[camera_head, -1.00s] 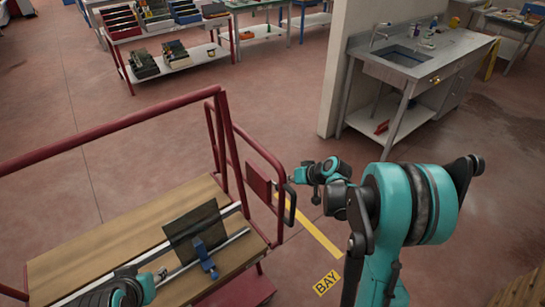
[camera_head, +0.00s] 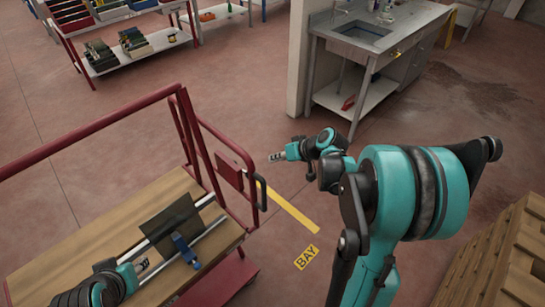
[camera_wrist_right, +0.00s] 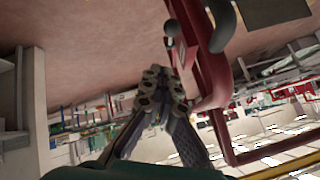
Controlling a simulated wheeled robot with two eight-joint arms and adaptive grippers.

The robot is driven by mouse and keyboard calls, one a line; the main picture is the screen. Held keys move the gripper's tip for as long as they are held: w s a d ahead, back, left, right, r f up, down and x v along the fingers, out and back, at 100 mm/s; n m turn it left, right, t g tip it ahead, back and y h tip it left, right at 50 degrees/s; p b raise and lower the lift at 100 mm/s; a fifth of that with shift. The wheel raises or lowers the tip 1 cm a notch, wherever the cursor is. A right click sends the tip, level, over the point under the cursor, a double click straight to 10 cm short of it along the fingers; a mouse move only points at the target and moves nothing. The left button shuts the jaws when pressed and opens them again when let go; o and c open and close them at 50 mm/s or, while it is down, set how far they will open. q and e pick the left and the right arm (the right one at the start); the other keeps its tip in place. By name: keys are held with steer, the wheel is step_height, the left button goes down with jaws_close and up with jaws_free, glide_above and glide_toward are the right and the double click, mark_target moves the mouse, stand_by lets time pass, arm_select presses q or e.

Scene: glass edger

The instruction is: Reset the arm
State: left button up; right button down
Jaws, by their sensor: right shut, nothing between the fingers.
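My right arm, teal and black, reaches forward on the right of the head view. Its gripper (camera_head: 276,156) is shut and empty, just beyond the cart's red end plate (camera_head: 229,170) and black handle (camera_head: 262,192), apart from the handle in this view. In the right wrist view the closed fingers (camera_wrist_right: 162,74) point toward the floor and a red cart frame. My left arm is low at the left over the cart, with its gripper (camera_head: 142,266) near a blue clamp (camera_head: 185,248); whether its fingers are open is too small to tell.
A steel sink bench (camera_head: 375,45) stands at back right. Wooden pallets (camera_head: 505,260) are at lower right.

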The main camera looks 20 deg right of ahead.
steer(key=shift+d, duration=0.1)
steer(key=s+a+r+h, duration=0.1)
steer(key=s+a, duration=0.2)
steer(key=s, duration=0.3)
steer(key=s+a+r+h+b, duration=0.1)
steer(key=s+a+h, duration=0.1)
steer(key=s+a, duration=0.2)
steer(key=s+a+r+n+h+b, duration=0.1)
steer(key=s+a, duration=0.3)
steer(key=s, duration=0.6)
steer(key=shift+s+g, duration=0.25)
steer(key=shift+g, duration=0.15)
